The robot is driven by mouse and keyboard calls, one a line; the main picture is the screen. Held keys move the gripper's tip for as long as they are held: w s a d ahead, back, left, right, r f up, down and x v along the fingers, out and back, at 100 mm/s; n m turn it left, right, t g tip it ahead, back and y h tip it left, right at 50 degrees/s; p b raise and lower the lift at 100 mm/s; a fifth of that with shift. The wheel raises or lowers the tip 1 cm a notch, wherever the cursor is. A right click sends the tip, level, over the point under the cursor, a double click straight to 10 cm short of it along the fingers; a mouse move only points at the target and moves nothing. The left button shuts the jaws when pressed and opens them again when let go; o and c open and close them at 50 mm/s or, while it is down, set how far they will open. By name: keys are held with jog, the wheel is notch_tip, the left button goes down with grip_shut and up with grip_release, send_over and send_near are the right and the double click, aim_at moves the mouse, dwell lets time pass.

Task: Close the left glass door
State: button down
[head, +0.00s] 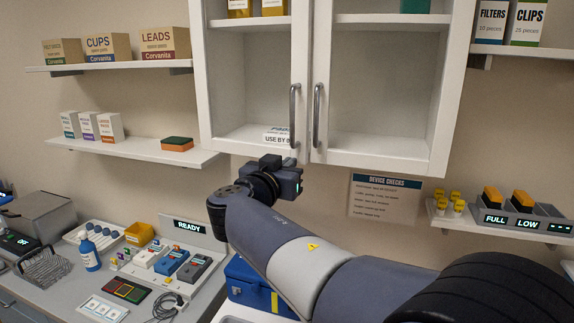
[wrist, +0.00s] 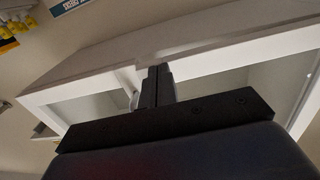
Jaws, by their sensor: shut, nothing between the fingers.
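The left glass door (head: 204,75) of the white wall cabinet has a grey vertical bar handle (head: 294,115) near its right edge. In the head view it looks about flush with the right glass door (head: 375,161), but I cannot tell whether a small gap is left. My gripper (head: 291,160) is just below the left door's lower right corner. In the wrist view my gripper (wrist: 158,70) has its fingers together and empty, overlapping the white door frames (wrist: 205,62) near where they meet. Whether the fingertips touch the door is not clear.
The right door has its own handle (head: 317,115) close beside the left one. Open shelves (head: 135,149) hold boxes at left. Another shelf (head: 500,228) with devices is at right. A cluttered counter (head: 60,291) is below left. The wall under the cabinet is mostly free.

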jog(key=w+b, duration=0.1)
jog(key=d+b, duration=0.1)
jog(key=b, duration=0.1)
jog(key=shift+w+d+r, duration=0.15)
jog(key=shift+w, duration=0.2)
